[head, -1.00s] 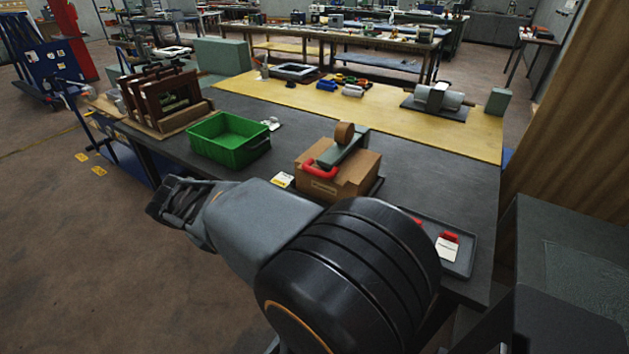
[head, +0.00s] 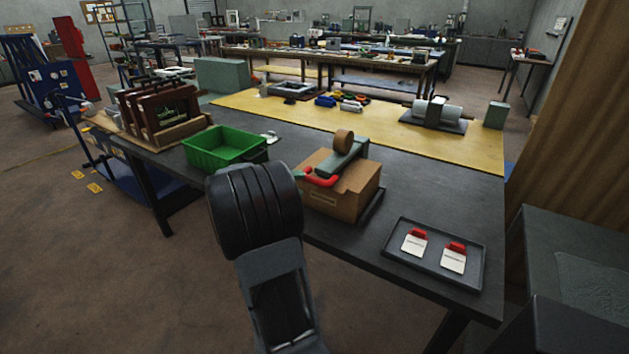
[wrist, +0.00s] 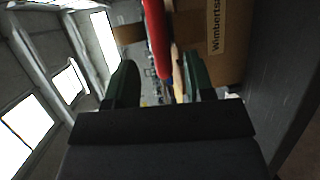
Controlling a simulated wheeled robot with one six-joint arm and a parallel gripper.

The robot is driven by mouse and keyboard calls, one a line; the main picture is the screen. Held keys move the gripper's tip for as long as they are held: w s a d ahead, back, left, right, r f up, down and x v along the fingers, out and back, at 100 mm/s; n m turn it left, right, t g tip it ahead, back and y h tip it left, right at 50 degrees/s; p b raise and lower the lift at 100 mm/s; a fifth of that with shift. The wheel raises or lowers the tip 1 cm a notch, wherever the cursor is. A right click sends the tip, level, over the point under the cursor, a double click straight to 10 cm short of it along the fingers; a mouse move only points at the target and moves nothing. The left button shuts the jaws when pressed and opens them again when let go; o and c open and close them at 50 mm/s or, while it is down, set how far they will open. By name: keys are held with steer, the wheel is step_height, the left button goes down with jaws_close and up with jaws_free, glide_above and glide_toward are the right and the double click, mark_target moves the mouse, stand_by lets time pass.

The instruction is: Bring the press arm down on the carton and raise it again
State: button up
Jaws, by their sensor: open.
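The brown carton (head: 332,203) sits on the near edge of the dark bench in the head view. The grey-green press arm (head: 345,157) lies over its top, with a red handle (head: 322,181) at the near left and a brown roll (head: 343,140) at the far end. In the wrist view my gripper (wrist: 160,78) is open, its two green fingers apart. The red handle (wrist: 157,38) shows between and ahead of the fingers; I cannot tell if it touches them. The carton (wrist: 228,50) is at upper right there.
A green bin (head: 225,153) stands left of the carton. A dark tray (head: 435,270) with two red-and-white tags lies to its right. A wooden rack (head: 160,112) stands at the bench's left end. Bare dark bench lies behind and right of the carton.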

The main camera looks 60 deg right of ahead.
mark_target(310, 181)
steer(key=shift+x, duration=3.15)
steer(key=shift+c, duration=0.5)
jaws_close()
